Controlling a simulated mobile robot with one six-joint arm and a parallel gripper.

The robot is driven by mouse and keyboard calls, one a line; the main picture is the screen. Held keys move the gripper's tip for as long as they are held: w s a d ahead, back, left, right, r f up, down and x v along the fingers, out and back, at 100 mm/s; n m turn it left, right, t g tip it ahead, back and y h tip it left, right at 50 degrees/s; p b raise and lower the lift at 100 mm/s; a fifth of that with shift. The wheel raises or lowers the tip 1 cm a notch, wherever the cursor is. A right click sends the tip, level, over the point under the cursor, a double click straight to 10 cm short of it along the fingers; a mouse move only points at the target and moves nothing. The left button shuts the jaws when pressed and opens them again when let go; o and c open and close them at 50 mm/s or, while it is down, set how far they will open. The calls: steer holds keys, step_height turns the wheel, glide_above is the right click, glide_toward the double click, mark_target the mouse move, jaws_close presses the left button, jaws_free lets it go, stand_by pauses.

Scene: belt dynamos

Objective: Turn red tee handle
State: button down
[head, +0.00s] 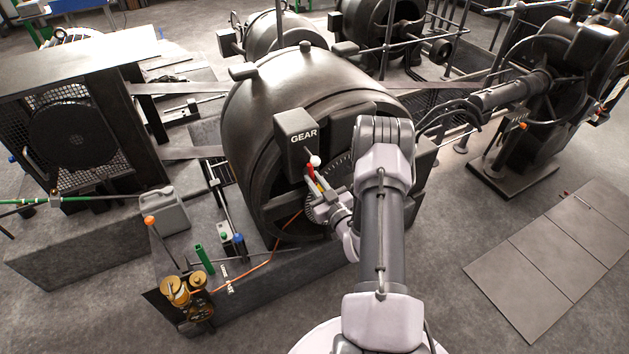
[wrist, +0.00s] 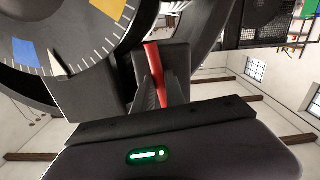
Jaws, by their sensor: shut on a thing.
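The red tee handle (head: 310,172) sits just below the black GEAR box (head: 297,138) on the front of the large dark dynamo (head: 262,100). A small white knob (head: 315,160) is beside it. In the wrist view the handle shows as a slanting red bar (wrist: 154,72) in front of my gripper (wrist: 150,98). My gripper (head: 316,190) is at the handle in the head view, shut on it. The jaws hide part of the handle. A dial (wrist: 50,40) with blue and yellow sections and a pale pointer shows left of the handle in the wrist view.
A brass device (head: 187,290), an orange-topped lever (head: 157,235) and a grey can (head: 165,210) stand at the lower left. A black fan box (head: 75,130) is at the left. Another machine (head: 545,100) stands at the right.

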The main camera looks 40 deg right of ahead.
steer(key=c, duration=1.3)
jaws_free()
steer(key=p+v, duration=0.3)
steer(key=v, duration=1.4)
steer(key=shift+s, duration=0.2)
